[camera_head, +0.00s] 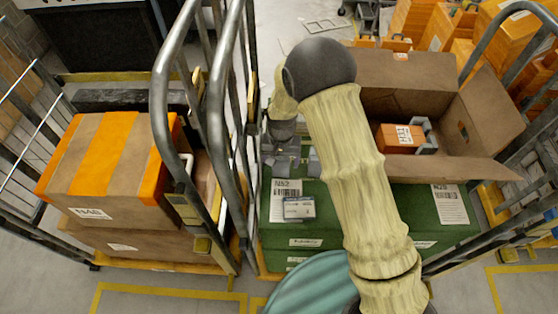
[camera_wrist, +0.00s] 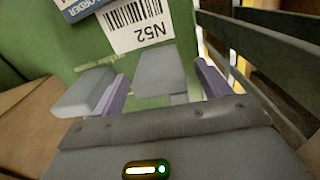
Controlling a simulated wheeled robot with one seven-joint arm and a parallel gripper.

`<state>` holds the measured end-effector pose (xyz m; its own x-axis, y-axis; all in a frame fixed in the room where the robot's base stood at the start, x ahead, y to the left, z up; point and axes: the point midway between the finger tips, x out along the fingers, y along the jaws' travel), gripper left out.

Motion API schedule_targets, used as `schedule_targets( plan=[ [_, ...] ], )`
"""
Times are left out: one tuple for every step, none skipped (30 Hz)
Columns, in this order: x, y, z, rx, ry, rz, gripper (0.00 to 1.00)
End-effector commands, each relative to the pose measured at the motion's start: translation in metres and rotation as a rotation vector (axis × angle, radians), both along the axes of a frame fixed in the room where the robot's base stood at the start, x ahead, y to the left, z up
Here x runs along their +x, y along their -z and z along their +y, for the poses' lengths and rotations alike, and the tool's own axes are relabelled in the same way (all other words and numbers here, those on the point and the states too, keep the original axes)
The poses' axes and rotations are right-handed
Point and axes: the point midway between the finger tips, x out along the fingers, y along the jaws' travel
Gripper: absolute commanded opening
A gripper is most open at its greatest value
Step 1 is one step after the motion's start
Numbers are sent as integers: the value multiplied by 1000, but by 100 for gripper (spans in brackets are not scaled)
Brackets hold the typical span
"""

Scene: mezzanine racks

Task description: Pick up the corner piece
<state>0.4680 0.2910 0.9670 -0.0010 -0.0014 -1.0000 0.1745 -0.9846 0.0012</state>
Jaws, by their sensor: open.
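My gripper (camera_wrist: 160,74) is open, with two purple fingers pointing down toward the green box (camera_wrist: 115,72). A light grey block-shaped piece (camera_wrist: 168,70), which looks like the corner piece, shows between the fingers. Another grey block part (camera_wrist: 82,94) shows outside the left finger; I cannot tell whether the two are joined. In the head view my gripper (camera_head: 286,150) is over the left end of the green box, with grey parts (camera_head: 314,163) beside it. Contact between fingers and piece cannot be told. My arm hides part of the box top.
An open cardboard box (camera_head: 400,85) on the green box holds an orange box (camera_head: 398,138) and a grey angled piece (camera_head: 427,137). Metal cart rails (camera_head: 222,105) rise close left of my gripper. An orange-striped carton (camera_head: 105,155) stands farther left. A small label card (camera_head: 299,208) lies in front.

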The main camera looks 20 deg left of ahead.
Motion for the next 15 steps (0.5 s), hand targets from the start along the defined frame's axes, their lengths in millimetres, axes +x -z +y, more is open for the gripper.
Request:
schedule_targets(
  plan=[
    [0,4,0,-1,0,2,76],
    [0,6,0,-1,0,1,76],
    [0,8,0,0,0,0,76],
    [0,10,0,0,0,0,76],
    [0,10,0,1,0,-1,76],
    [0,11,0,1,0,-1,76],
    [0,11,0,1,0,-2,76],
    [0,11,0,1,0,-2,76],
    [0,11,0,1,0,-2,76],
    [0,11,0,1,0,-2,76],
    [0,11,0,1,0,-1,76],
    [0,11,0,1,0,-1,76],
    [0,11,0,1,0,-1,76],
    [1,11,-1,1,1,-1,76],
    [1,11,-1,1,1,-1,76]
  ],
)
